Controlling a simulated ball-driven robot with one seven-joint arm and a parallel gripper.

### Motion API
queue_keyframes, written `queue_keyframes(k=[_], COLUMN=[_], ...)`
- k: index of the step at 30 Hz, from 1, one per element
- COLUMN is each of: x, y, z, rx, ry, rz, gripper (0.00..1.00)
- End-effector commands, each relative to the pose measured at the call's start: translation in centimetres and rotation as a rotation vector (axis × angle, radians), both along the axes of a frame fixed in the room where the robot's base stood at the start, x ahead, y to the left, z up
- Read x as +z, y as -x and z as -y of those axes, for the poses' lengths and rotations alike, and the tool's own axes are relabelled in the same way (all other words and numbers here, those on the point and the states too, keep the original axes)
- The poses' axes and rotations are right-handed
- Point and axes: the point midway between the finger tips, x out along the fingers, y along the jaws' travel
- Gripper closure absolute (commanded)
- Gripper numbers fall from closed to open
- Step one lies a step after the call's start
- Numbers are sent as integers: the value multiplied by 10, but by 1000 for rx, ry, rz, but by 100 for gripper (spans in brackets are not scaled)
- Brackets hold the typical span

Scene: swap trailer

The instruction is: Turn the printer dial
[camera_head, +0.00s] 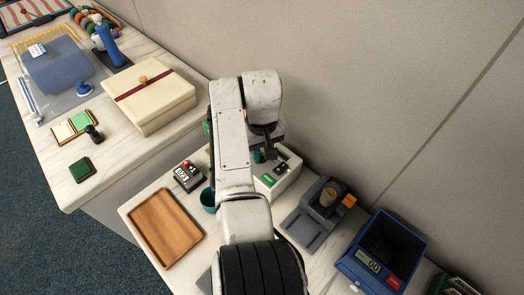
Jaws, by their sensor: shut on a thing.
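The printer (291,179) looks to be the white box with a dark top panel and a green label, in the middle of the head view just right of my arm. My gripper (262,151) is dark, points down, and is at the box's back left. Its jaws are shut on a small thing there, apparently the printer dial. The dial is mostly hidden by my fingers and arm, so I cannot tell its angle. The left part of the printer is also behind my arm.
A small device with a red button (187,176), a teal cup (208,199) and a wooden tray (161,257) are left of my arm. A grey stand (299,225) and a blue bin (352,266) are at right. A cream box (155,117) sits on the farther counter. A wall closes the back.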

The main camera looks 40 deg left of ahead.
Motion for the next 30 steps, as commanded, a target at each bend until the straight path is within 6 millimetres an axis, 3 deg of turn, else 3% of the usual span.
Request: queue_keyframes(k=[11,30], x=[1,1], y=[0,0], z=[0,0], rx=[-159,-691], ry=[0,-1], rz=[0,1], gripper=[100,100])
